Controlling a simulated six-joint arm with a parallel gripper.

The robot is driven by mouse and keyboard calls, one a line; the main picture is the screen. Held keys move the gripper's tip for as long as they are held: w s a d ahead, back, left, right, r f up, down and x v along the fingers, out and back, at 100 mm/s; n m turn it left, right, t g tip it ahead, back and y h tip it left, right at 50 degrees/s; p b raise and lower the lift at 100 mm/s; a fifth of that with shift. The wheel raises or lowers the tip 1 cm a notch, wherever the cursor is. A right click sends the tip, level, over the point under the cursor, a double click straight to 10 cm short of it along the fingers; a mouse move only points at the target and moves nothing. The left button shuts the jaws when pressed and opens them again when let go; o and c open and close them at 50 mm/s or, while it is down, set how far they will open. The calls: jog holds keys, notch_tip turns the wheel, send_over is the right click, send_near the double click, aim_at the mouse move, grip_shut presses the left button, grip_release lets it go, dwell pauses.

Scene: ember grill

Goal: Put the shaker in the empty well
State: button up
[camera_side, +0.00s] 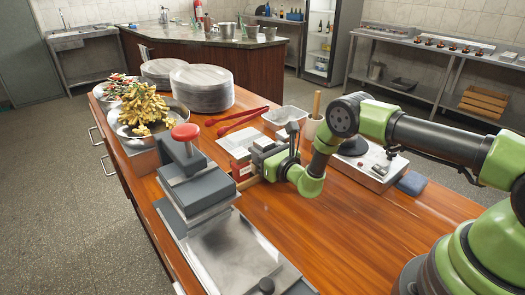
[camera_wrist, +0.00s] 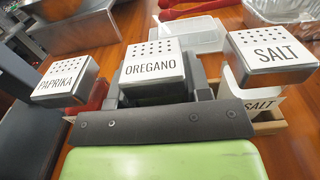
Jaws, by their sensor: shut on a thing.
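In the wrist view three square metal shakers with pierced white tops stand in a row. The oregano shaker (camera_wrist: 152,68) is in the middle, between the grey jaws of my gripper (camera_wrist: 155,92), which is shut on it. The paprika shaker (camera_wrist: 66,78) is on the left, above a red part. The salt shaker (camera_wrist: 272,55) is on the right, above a white "SALT" label and a wooden rack (camera_wrist: 268,127). In the side view my gripper (camera_side: 266,156) is low at the rack (camera_side: 246,184). The well under the oregano shaker is hidden; I cannot tell whether the shaker is seated.
A grey press with a red knob (camera_side: 185,132) stands left of the rack. Red tongs (camera_side: 236,120), a foil tray (camera_side: 285,116) and a crock (camera_side: 312,127) lie behind. A white appliance (camera_side: 372,172) and a blue sponge (camera_side: 411,183) are right.

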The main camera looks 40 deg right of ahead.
jog(key=o, duration=1.1)
jog(key=shift+c, duration=0.2)
jog(key=s, duration=1.2)
